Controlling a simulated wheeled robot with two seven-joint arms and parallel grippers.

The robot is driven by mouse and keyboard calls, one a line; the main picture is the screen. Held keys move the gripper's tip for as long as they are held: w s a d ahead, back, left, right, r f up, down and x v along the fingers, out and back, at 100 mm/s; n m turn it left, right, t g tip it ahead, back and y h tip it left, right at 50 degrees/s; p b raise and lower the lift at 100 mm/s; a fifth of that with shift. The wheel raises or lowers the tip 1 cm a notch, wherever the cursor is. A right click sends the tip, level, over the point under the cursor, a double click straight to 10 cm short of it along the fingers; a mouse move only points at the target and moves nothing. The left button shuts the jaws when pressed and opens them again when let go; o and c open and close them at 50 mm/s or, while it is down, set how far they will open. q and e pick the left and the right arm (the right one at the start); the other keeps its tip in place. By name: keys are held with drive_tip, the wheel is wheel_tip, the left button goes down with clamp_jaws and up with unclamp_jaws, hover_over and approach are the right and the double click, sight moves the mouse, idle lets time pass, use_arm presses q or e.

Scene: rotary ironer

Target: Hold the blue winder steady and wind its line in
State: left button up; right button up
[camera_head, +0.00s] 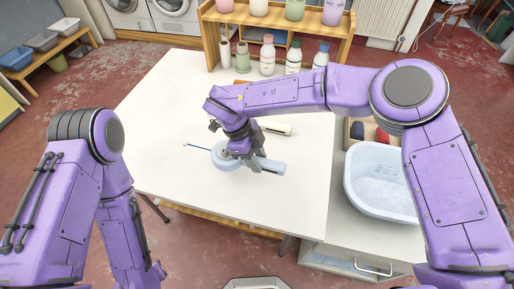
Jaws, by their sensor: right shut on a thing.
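The pale blue winder (224,160) lies on the white table, its round body to the left and a straight handle (271,167) pointing right. A thin line (197,147) runs out from the body to the left, with a small blue end. My right gripper (247,163) reaches down over the winder and is shut on it. The fingers hide the middle of the winder, so I cannot tell which part they grip. My left arm hangs at the left, off the table, and its gripper is not in view.
The white table (160,110) has free room left of and in front of the winder. A cream, dark-ended object (277,128) lies behind it. Several bottles (267,55) stand at the back by a wooden shelf (225,17). A pale blue basin (377,183) stands to the right.

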sight(257, 175)
wheel_tip(257, 175, down, 2)
drive_tip(key=shift+f, duration=0.2)
drive_tip(key=shift+r, duration=0.1)
drive_tip(key=shift+f, duration=1.35)
drive_tip(key=shift+f, duration=0.15)
drive_tip(key=o, duration=0.9)
